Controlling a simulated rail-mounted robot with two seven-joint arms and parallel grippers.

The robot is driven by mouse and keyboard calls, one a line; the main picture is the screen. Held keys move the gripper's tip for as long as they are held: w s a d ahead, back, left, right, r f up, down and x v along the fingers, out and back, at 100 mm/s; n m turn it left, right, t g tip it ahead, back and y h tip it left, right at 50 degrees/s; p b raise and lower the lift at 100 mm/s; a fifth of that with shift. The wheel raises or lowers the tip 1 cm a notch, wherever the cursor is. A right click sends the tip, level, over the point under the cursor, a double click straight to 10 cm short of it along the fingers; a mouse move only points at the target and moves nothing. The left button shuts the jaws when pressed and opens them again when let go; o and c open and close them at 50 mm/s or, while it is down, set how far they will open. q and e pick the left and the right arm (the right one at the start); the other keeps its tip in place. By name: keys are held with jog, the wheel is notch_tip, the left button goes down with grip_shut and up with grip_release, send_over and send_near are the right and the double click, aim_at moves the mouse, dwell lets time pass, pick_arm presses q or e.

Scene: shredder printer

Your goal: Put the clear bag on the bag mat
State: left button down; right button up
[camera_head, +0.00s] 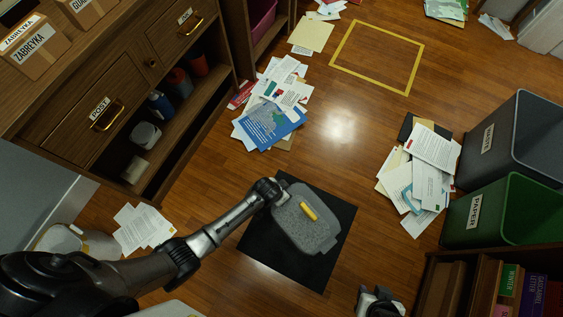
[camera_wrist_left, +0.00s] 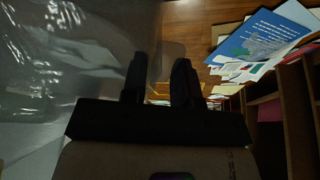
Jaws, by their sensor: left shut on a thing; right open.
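The clear bag (camera_head: 300,230) looks like a grey, see-through, rounded block with a yellow strip on top. In the head view it overlaps the black bag mat (camera_head: 335,272); I cannot tell whether it rests on the mat or hangs just above it. My left gripper (camera_head: 275,190) is shut on the bag's upper left edge. In the left wrist view the clear bag (camera_wrist_left: 80,50) fills the left side beside the dark fingers (camera_wrist_left: 160,82). My right gripper (camera_head: 380,301) is open and empty at the bottom edge, right of the mat, partly cut off.
Paper piles lie above the mat (camera_head: 270,110) and to its right (camera_head: 418,180). A grey bin (camera_head: 522,140) and a green paper bin (camera_head: 505,212) stand at right. A wooden cabinet (camera_head: 110,85) stands at left. A yellow floor outline (camera_head: 378,56) is empty.

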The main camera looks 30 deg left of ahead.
pick_arm(q)
notch_tip(320, 180, down, 3)
jog(key=shift+r+b, duration=0.2)
jog(key=shift+b, duration=0.55)
jog(key=shift+r, duration=0.1)
jog(key=shift+f, duration=0.2)
jog(key=c, duration=0.9)
grip_release()
